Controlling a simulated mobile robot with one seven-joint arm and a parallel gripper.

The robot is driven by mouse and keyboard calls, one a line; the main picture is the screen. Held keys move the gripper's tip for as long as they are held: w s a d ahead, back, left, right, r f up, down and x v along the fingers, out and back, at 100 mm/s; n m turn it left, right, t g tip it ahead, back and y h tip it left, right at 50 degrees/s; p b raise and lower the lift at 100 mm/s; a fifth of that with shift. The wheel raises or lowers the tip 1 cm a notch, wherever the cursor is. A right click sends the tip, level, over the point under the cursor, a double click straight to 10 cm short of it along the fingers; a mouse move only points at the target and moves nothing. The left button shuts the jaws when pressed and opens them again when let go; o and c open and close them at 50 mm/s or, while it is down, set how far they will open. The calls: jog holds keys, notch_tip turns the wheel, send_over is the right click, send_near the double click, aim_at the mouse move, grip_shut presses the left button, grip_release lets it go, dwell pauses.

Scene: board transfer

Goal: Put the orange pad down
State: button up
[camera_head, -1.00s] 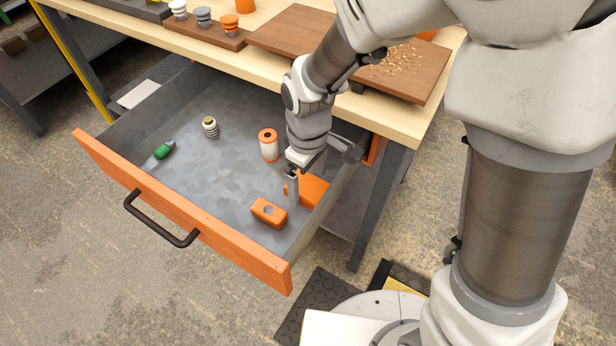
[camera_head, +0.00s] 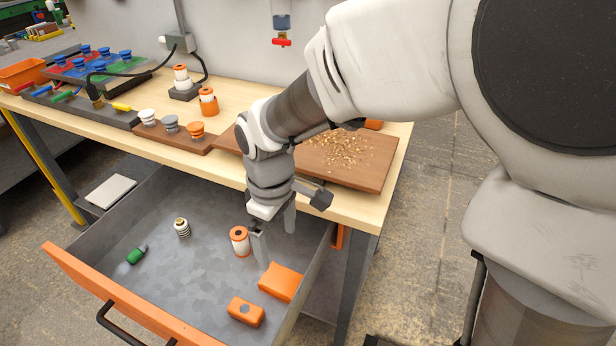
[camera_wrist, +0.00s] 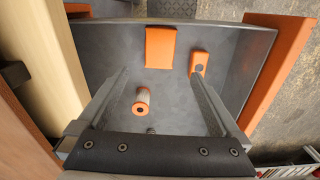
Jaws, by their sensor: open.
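The orange pad (camera_head: 281,283) lies flat on the floor of the grey open drawer (camera_head: 190,279), near its right wall. It also shows in the wrist view (camera_wrist: 160,48), beyond my fingertips and clear of them. My gripper (camera_head: 276,247) is open and empty, raised above the drawer floor behind the pad in the head view. Its two fingers (camera_wrist: 158,75) stand wide apart in the wrist view. Nothing hides the pad's top.
An orange block with a grey round spot (camera_head: 245,312) lies beside the pad. An orange-and-white roll (camera_head: 240,241), a ribbed spool (camera_head: 182,228) and a green item (camera_head: 136,255) are also in the drawer. The wooden workbench (camera_head: 225,177) overhangs the drawer's back. The drawer's middle is clear.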

jog(key=s+d+r+m+t, duration=0.2)
jog(key=s+d+r+m, duration=0.2)
jog(key=d, duration=0.6)
jog(key=s+d+r+m+t, duration=0.3)
jog(key=s+d+r+m, duration=0.1)
jog(key=d+r+m, duration=0.4)
jog(key=shift+s+d+r+m+t, duration=0.15)
jog(key=shift+d+r+m+t, duration=0.3)
jog(key=shift+d, duration=0.7)
jog(key=shift+r, duration=0.1)
notch_tip(320, 180, up, 17)
jog(key=p, duration=1.6)
jog(key=shift+p, duration=0.4)
jog(key=shift+a, duration=0.1)
